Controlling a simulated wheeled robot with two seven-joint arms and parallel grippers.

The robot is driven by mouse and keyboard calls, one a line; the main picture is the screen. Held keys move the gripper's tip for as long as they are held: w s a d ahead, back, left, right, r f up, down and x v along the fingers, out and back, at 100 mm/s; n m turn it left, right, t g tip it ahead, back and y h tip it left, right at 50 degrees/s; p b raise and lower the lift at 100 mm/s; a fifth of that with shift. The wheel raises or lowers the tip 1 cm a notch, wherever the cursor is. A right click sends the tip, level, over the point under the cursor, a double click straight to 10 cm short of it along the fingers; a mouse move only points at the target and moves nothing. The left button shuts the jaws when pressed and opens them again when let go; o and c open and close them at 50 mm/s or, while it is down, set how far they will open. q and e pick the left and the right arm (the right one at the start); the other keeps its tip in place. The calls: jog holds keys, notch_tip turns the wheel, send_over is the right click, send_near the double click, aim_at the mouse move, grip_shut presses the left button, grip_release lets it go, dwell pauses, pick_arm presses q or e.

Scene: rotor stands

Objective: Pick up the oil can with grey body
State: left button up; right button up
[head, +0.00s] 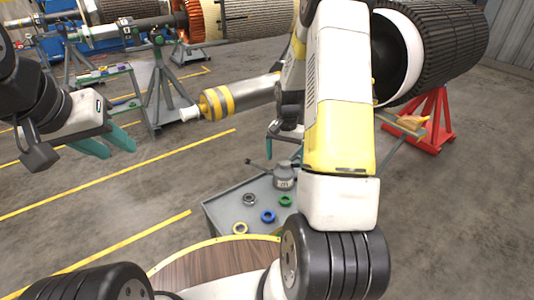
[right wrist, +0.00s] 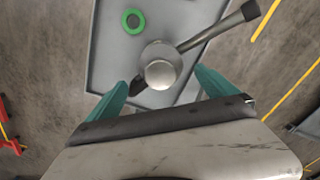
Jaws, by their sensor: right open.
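The oil can with grey body (head: 284,178) stands on a grey tray-like table top (head: 222,208) in the head view. In the right wrist view the can (right wrist: 161,66) is seen from above, its long spout pointing to the upper right. My right gripper (right wrist: 161,78) is open, with the can between its teal fingers in the picture and gaps on both sides. In the head view my right gripper (head: 286,150) is just above the can, partly hidden by my arm. My left gripper (head: 119,153) is open and empty, far left of the can.
A shaft with a yellow-striped end (head: 216,103) is behind. A red stand (head: 432,120) is at right.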

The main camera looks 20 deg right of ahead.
aim_at(284, 168)
jog(key=f, duration=0.6)
jog(key=shift+a+f, duration=0.2)
jog(key=shift+f, duration=0.15)
jog(key=c, duration=1.8)
jog(key=shift+r, duration=0.15)
jog(key=shift+r, duration=0.65)
notch_tip(284, 168, up, 2)
jog(key=shift+r, duration=0.2)
jog(key=s+a, duration=0.2)
jog(key=s, duration=0.3)
jog(key=s+a, duration=0.2)
jog(key=s, duration=0.2)
jog(key=s+a+r, duration=0.1)
jog(key=s+a, duration=0.1)
jog(key=s, duration=0.3)
jog(key=shift+s+a, duration=0.3)
jog(key=shift+a, duration=0.1)
